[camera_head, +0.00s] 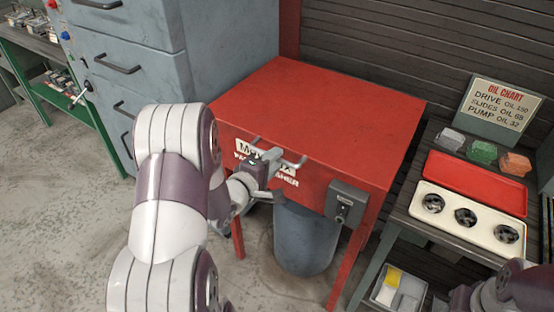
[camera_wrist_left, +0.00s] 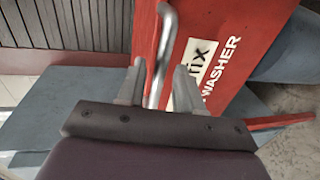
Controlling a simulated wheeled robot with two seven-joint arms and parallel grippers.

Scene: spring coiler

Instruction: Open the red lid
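The red lid (camera_head: 320,105) is the flat top of the red parts washer (camera_wrist_left: 215,35), and it lies shut. A metal bar handle (camera_head: 293,164) sticks out at the lid's front edge above the white label. My left gripper (camera_head: 268,160) is at the handle's left part. In the left wrist view its two fingers (camera_wrist_left: 160,84) are apart, with the handle bar (camera_wrist_left: 163,40) showing between them. I cannot tell whether either finger touches it. Part of my right arm shows at the bottom right of the head view; its gripper is out of frame.
A grey drawer cabinet (camera_head: 125,70) stands left of the washer. A grey switch box (camera_head: 346,202) sits on the washer's front right, and a grey drum (camera_head: 305,240) is below. At right, a bench holds a red tray (camera_head: 475,183), a cream tray (camera_head: 447,223) and an oil chart (camera_head: 500,105).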

